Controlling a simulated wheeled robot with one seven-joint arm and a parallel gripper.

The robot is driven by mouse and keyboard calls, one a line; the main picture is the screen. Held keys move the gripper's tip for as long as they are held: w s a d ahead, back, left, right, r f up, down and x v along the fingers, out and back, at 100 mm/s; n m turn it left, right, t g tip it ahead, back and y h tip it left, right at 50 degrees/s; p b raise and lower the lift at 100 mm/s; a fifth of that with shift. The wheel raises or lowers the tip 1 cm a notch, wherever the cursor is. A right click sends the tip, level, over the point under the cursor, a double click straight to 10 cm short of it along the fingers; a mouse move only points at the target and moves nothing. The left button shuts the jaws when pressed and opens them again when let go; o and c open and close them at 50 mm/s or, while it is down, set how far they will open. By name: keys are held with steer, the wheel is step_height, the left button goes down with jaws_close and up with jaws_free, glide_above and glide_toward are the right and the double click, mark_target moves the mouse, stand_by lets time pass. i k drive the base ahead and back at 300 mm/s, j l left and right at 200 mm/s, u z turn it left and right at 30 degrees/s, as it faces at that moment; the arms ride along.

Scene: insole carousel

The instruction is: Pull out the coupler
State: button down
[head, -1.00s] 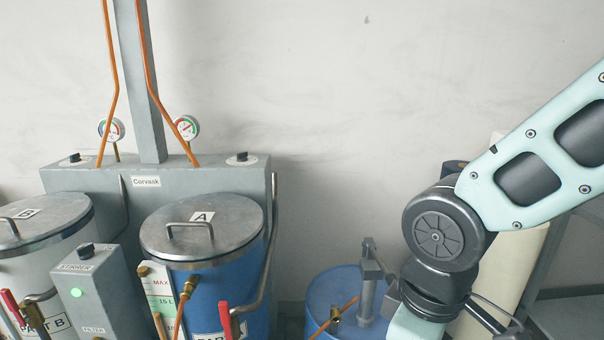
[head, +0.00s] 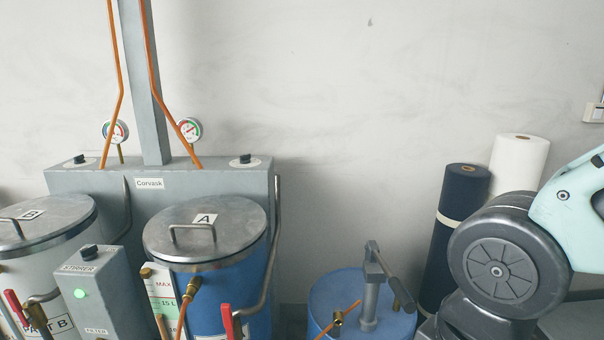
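A brass fitting (head: 337,319) sits on an orange hose at the top of the blue drum (head: 345,288), beside the grey hand pump (head: 370,298). Another brass fitting (head: 191,288) on an orange hose stands in front of the blue tank A (head: 248,262). I cannot tell which of these is the coupler. My arm shows at the right edge, to the right of the drum. My gripper is out of the picture, so its hold is hidden.
The grey Corvask machine (head: 205,180) fills the left, with tank B (head: 65,240), a stirrer box (head: 92,285) and red-handled valves (head: 227,322). A dark blue roll (head: 465,190) and a white roll (head: 518,160) stand at the right by the wall. A gap lies between machine and drum.

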mark_target(187, 298)
steer(key=j+z, duration=0.2)
steer(key=z, duration=0.15)
steer(key=j+z, duration=0.2)
steer(key=z, duration=0.2)
steer(key=j+z, duration=0.15)
steer(key=z, duration=0.2)
steer(key=k+j+z, duration=0.15)
steer(key=j, duration=0.3)
steer(key=k+j+z, duration=0.15)
steer(key=k+j, duration=0.15)
steer(key=j, duration=0.15)
steer(key=k+j+z, duration=0.1)
steer(key=k+j, duration=0.15)
steer(key=j, duration=0.15)
steer(key=k+j+z, duration=0.15)
steer(key=j, duration=0.25)
steer(key=k+j, duration=0.4)
